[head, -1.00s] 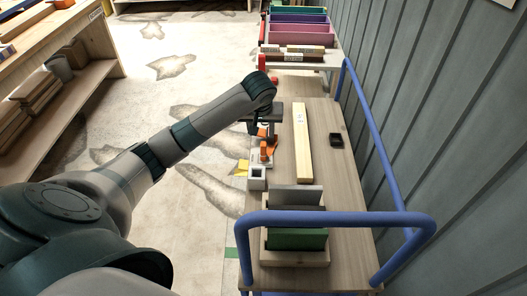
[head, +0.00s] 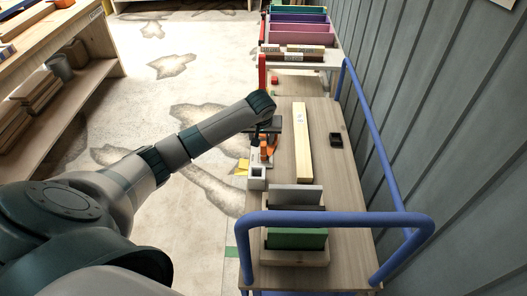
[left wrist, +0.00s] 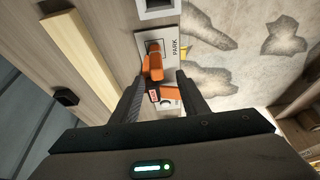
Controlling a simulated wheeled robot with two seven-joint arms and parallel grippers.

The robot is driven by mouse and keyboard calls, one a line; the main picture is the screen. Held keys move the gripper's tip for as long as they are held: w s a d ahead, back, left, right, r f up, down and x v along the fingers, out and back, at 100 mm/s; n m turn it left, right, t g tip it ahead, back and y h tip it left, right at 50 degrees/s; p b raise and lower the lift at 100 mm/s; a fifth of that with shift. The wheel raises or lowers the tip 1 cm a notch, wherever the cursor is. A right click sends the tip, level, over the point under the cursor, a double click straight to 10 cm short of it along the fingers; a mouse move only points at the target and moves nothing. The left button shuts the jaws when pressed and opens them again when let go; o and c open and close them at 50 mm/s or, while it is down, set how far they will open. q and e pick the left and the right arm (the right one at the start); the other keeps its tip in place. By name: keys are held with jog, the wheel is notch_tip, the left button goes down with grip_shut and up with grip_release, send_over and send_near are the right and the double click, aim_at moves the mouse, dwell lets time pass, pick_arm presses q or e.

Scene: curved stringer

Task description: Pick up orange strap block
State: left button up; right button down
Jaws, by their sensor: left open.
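The orange strap block (left wrist: 152,66) shows in the left wrist view on a white plate marked PARK (left wrist: 174,44). A second orange part (left wrist: 171,93) with a small red label lies just below it; I cannot tell whether the two are joined. My left gripper (left wrist: 160,77) is open, with one finger on either side of the orange parts; contact is not clear. In the head view my left gripper (head: 265,137) hangs over the cart's left edge and partly hides the orange block (head: 268,146). My right gripper is not in view.
On the wooden cart (head: 288,160) lie a long pale beam (head: 303,145), a small black box (head: 336,140) and a grey square socket (head: 257,176). A rack with green and grey plates (head: 296,238) stands nearer. A blue rail (head: 385,175) borders the right side.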

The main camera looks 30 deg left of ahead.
aim_at(263, 144)
pick_arm(q)
jog(key=shift+w+f, duration=0.2)
jog(key=shift+f, duration=0.15)
jog(key=x, duration=0.3)
jog(key=shift+w+d+f+p, duration=0.1)
jog(key=shift+w+f+p, duration=0.05)
jog(key=shift+f+p, duration=0.15)
jog(key=shift+f, duration=0.2)
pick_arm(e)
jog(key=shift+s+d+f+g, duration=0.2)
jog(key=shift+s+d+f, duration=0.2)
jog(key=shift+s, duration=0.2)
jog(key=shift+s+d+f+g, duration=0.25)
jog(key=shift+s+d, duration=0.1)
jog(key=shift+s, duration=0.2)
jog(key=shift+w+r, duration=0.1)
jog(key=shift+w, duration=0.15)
pick_arm(q)
grip_shut()
jog(key=shift+w, duration=0.1)
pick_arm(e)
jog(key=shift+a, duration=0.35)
